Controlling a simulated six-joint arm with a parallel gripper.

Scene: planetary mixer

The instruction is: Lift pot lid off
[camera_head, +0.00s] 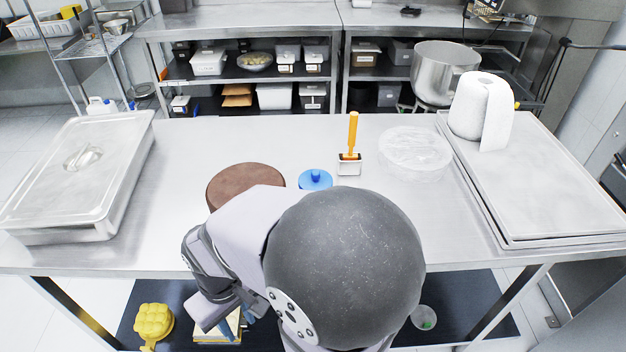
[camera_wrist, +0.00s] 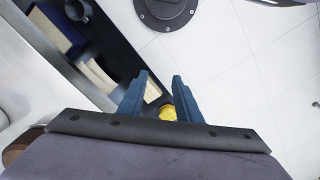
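A blue round lid with a knob (camera_head: 315,179) lies on the steel table, partly hidden by my arm. A brown round disc or pot top (camera_head: 243,184) is just left of it; I cannot tell which. At the far left stands a steel pan with a flat lid (camera_head: 82,157) that has a raised handle. No lid shows clearly in the wrist view. My gripper (camera_wrist: 163,76) is open and empty, with a gap between its blue fingers. It points down past the table's front edge, away from the lids.
The steel table (camera_head: 180,150) also holds an orange-handled scraper (camera_head: 352,140), a clear round lid or dish (camera_head: 415,150), stacked trays (camera_head: 545,185) and a paper roll (camera_head: 482,105). A yellow object (camera_head: 153,321) is on the lower shelf. The back middle of the table is clear.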

